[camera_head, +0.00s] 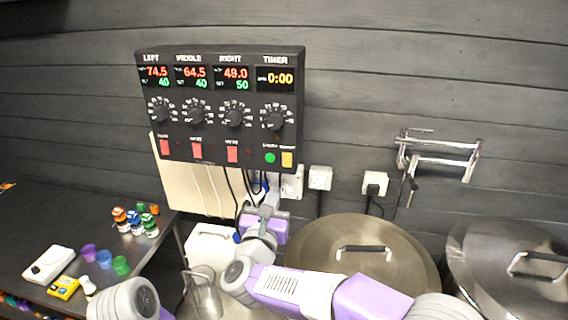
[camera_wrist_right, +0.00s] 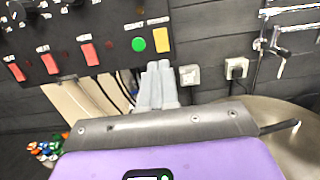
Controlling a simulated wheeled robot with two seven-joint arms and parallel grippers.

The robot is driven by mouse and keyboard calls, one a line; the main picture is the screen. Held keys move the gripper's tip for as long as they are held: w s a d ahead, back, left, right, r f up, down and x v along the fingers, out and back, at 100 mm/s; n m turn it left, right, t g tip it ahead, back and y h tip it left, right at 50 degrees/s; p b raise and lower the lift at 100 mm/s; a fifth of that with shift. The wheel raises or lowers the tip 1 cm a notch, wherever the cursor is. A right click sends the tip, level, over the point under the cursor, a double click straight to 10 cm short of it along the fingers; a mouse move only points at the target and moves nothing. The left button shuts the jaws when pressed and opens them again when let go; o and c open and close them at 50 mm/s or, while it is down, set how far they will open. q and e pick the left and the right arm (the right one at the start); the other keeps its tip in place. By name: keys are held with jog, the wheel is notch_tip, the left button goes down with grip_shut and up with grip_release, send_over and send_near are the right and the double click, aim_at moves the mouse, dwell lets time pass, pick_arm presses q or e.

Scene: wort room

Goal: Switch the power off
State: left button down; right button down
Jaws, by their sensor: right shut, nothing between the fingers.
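A dark control panel (camera_head: 219,130) hangs on the wall with lit LEFT, MIDDLE and RIGHT readouts, a timer at 0:00, several knobs, red switches (camera_head: 232,154), a green button (camera_head: 270,158) and a yellow button (camera_head: 287,159). White wall sockets (camera_head: 320,177) sit below and right of it; one (camera_head: 375,183) holds a black plug. My right gripper (camera_head: 271,182) is shut and empty, just below the panel's lower right part. In the right wrist view its fingertips (camera_wrist_right: 158,66) appear under the green button (camera_wrist_right: 138,44); contact cannot be told. My left gripper is out of view.
Steel lidded vessels (camera_head: 365,250) stand at the right. A dark counter (camera_head: 80,225) at the left holds small coloured pots (camera_head: 135,218) and a white device (camera_head: 48,264). Cables hang below the panel, near my right gripper. A glass jug (camera_head: 203,295) stands below.

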aim_at(286, 157)
jog(key=p+x, duration=0.4)
jog(key=x, duration=0.7)
jog(key=shift+r, duration=0.2)
jog(key=shift+w+d+p, duration=0.15)
jog(key=shift+w+p, duration=0.3)
jog(key=shift+w, duration=0.15)
